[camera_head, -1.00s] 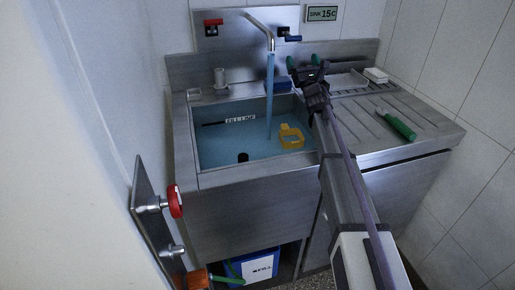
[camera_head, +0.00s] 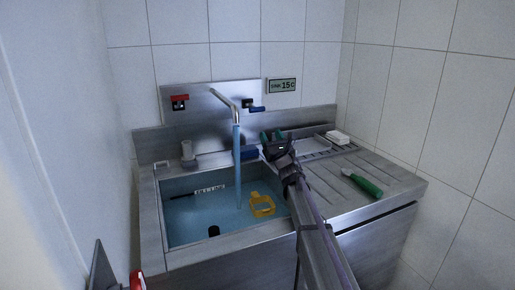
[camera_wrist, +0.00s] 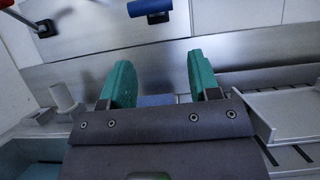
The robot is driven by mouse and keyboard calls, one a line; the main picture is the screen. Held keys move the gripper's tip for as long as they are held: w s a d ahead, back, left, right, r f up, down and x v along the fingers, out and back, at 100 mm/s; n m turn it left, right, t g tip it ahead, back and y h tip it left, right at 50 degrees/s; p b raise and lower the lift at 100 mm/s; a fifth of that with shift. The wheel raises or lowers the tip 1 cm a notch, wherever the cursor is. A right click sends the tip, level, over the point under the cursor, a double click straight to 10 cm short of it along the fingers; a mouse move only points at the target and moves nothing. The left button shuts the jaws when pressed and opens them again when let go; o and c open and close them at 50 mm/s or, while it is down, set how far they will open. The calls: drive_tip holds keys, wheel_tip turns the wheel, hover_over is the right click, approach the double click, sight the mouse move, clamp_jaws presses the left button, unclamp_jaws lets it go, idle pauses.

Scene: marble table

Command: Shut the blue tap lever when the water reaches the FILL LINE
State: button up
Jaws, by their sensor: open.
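The blue tap lever (camera_head: 257,108) points right from its valve on the steel back panel. It also shows at the top of the wrist view (camera_wrist: 149,8). Water (camera_head: 237,165) runs from the spout (camera_head: 222,97) into the sink (camera_head: 155,215). The FILL LINE label (camera_head: 209,190) is on the sink's back wall, with a black line to its left. The blue water surface lies close below it; the exact gap is hard to tell. My gripper (camera_head: 271,135) is open and empty, below the lever and apart from it. Its green fingers (camera_wrist: 160,76) show in the wrist view.
A red lever (camera_head: 180,98) is on the panel's left. A yellow object (camera_head: 262,205) and a black object (camera_head: 214,231) are in the sink. A green-handled tool (camera_head: 363,185) lies on the drainboard, with a tray (camera_head: 320,146) and white block (camera_head: 338,137) behind. A sign (camera_head: 282,85) reads SINK 15C.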

drive_tip(key=p+x, duration=0.4)
drive_tip(key=x, duration=0.5)
drive_tip(key=shift+r, duration=0.15)
drive_tip(key=c, duration=0.9)
drive_tip(key=shift+w+a, duration=0.1)
drive_tip(key=shift+w, duration=0.15)
clamp_jaws()
drive_tip(key=shift+r, duration=0.15)
